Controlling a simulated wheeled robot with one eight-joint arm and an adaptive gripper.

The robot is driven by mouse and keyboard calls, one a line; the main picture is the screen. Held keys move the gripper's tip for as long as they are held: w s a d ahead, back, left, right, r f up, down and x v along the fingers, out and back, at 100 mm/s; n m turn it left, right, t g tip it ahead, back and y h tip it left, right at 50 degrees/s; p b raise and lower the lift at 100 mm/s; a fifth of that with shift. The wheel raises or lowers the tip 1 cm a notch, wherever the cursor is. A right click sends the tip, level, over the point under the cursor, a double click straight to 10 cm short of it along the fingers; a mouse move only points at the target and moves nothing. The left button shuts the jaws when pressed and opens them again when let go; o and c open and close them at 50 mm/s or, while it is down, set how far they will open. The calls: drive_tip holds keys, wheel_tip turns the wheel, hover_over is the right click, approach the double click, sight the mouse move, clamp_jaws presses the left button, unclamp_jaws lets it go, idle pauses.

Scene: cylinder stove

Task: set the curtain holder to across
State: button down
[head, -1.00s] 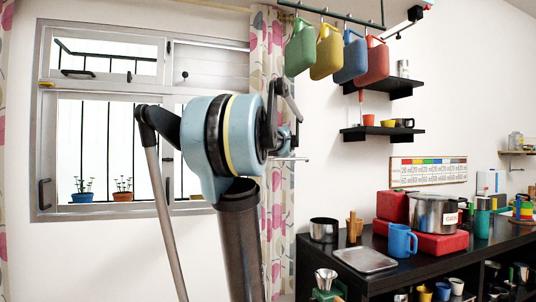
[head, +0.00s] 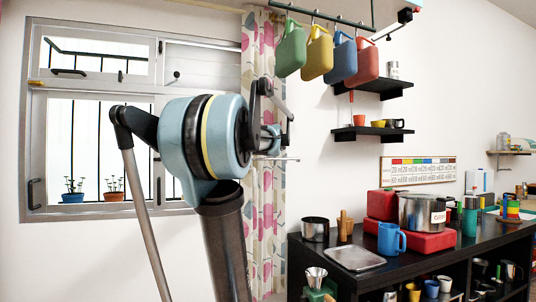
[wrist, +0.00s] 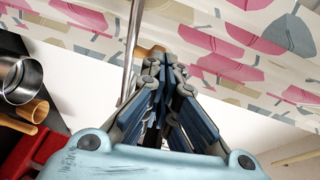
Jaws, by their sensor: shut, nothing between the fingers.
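The curtain (head: 266,215), white with pink, grey and tan shapes, hangs at the right side of the window. A thin metal bar, which looks like the curtain holder (head: 285,159), sticks out level in front of the curtain at the lower end of my gripper (head: 282,140). In the wrist view a metal rod (wrist: 131,45) runs beside the curtain (wrist: 235,45), just left of my gripper (wrist: 163,62). The gripper's fingers are shut and hold nothing. A tan piece (wrist: 152,50) shows behind the fingertips. I cannot tell if the fingers touch the rod.
A black counter (head: 330,275) with a pot (head: 421,211), red boxes and a blue mug stands at the right. Coloured jugs (head: 320,55) hang from a rail above. Two black shelves (head: 372,132) are on the wall. The barred window (head: 95,150) is at the left.

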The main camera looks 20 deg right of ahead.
drive_tip(key=s+a+r, duration=0.1)
drive_tip(key=s+a, duration=0.5)
drive_tip(key=a, duration=0.3)
drive_tip(key=shift+s, duration=0.35)
drive_tip(key=s+a+f+n+g+y, duration=0.2)
drive_tip(key=s+a+f+n+y, duration=0.3)
drive_tip(key=a+f, duration=0.6)
drive_tip(key=s+a+f+n+g+y, duration=0.25)
drive_tip(key=a+f+n, duration=0.45)
drive_tip(key=f, duration=0.7)
drive_tip(key=s+a+f+n+g+h, duration=0.1)
drive_tip(key=s+f+n+g, duration=0.3)
drive_tip(key=s+f, duration=0.7)
drive_tip(key=s+a+f+n+g, duration=0.1)
drive_tip(key=s+f+n+g, duration=0.4)
drive_tip(key=s+f, duration=0.7)
wheel_tip(320, 180, down, 5)
drive_tip(key=shift+s+a+f+h, duration=0.2)
drive_tip(key=shift+s+a+h, duration=0.05)
drive_tip(key=shift+a+h, duration=0.15)
